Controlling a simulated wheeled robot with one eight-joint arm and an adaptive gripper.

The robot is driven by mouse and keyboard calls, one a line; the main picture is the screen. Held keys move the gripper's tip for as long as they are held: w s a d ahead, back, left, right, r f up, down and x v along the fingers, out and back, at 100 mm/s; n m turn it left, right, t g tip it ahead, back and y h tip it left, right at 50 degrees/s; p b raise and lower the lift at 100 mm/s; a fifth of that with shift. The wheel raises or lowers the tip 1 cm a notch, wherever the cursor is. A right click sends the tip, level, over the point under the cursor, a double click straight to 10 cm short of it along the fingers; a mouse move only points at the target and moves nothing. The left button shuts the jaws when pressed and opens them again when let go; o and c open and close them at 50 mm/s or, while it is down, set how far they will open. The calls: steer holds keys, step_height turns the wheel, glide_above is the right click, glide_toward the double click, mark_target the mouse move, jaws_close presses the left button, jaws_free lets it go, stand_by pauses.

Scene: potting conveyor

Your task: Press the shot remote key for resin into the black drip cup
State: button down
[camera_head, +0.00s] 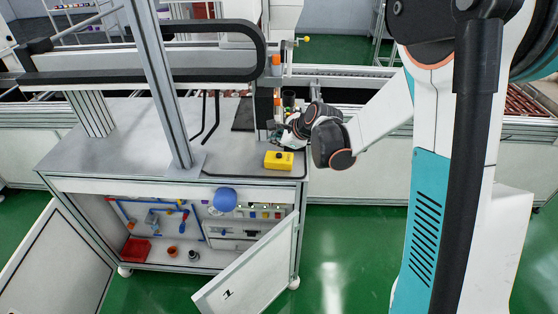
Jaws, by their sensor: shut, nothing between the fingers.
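A yellow box with dark marks on top (279,160), which looks like the shot remote, lies near the right front corner of the grey bench top (130,150). Its separate keys are too small to make out. My gripper (286,138) is shut and empty at the bench's right end, just behind and above the yellow box. It appears apart from the box. A small dark cup-like thing (289,97) shows behind my gripper by the dispensing post, partly hidden; I cannot tell whether it is the black drip cup.
A metal upright (160,80) and a black cable chain (140,74) stand over the bench. Orange-capped parts (276,66) sit on the post. Below, the cabinet is open, its door (250,275) swung out. The conveyor (350,120) runs behind. Green floor at the front is clear.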

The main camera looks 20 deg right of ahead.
mark_target(277, 156)
steer(key=shift+f+b, duration=0.5)
steer(key=shift+f, duration=0.55)
stand_by(0.6)
steer(key=shift+f+b, duration=0.4)
steer(key=shift+f+b, duration=0.4)
steer(key=shift+f, duration=0.05)
stand_by(0.7)
steer(key=shift+r, duration=0.15)
steer(key=shift+r+p, duration=0.6)
steer(key=shift+r, duration=0.15)
steer(key=shift+r, duration=0.15)
steer(key=shift+r+p, duration=1.7)
steer(key=shift+r, duration=0.65)
